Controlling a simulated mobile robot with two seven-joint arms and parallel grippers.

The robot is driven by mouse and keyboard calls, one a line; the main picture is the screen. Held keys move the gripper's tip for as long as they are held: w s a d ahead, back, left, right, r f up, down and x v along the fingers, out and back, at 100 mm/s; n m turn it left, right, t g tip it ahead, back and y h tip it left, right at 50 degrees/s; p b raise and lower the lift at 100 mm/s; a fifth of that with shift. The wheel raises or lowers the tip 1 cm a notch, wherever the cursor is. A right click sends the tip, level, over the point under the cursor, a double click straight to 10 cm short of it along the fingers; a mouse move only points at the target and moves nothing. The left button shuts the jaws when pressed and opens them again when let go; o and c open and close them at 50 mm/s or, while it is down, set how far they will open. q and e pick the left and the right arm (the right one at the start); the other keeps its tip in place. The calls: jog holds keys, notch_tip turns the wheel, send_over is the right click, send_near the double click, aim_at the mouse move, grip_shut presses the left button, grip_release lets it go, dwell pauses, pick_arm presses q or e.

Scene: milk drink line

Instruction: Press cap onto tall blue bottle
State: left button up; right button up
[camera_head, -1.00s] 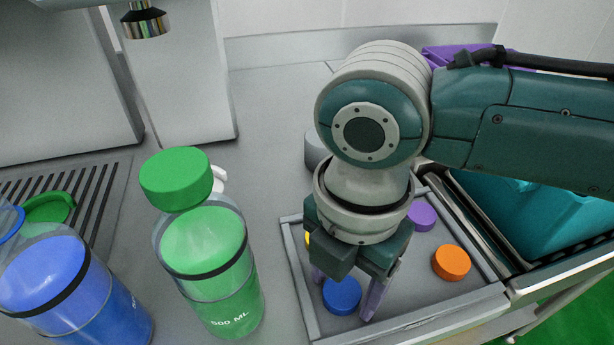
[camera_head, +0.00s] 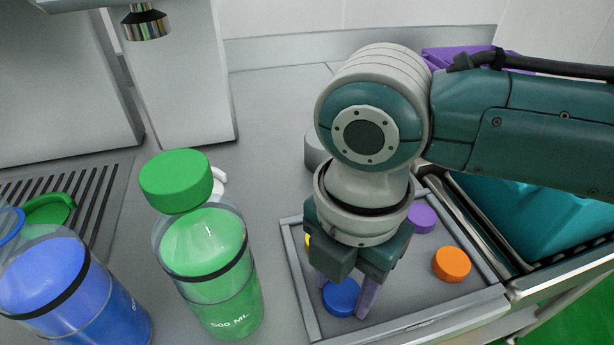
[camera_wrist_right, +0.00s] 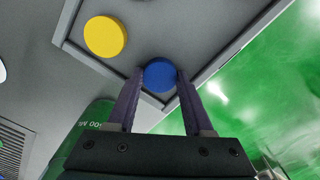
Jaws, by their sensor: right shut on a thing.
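The blue cap (camera_head: 340,298) lies in the shallow grey tray (camera_head: 312,305) near its front left corner. My right gripper (camera_head: 346,293) points down over the tray with its fingers shut on the blue cap's two sides. The right wrist view also shows the cap (camera_wrist_right: 160,73) between the fingertips (camera_wrist_right: 159,80). The blue bottle (camera_head: 75,297) stands at the lower left in the head view, partly cut off by the frame's edge. My left gripper is not in view.
A green bottle (camera_head: 215,265) with a green cap (camera_head: 176,181) at its top stands between the blue bottle and the tray. The tray also holds an orange cap (camera_head: 451,264), a purple cap (camera_head: 422,218) and a yellow cap (camera_wrist_right: 105,36). A teal crate (camera_head: 540,215) is at the right.

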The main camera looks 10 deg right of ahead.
aim_at(342, 292)
pick_arm(q)
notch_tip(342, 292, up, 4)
jog(key=p, duration=0.3)
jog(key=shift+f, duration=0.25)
pick_arm(e)
notch_tip(342, 292, up, 20)
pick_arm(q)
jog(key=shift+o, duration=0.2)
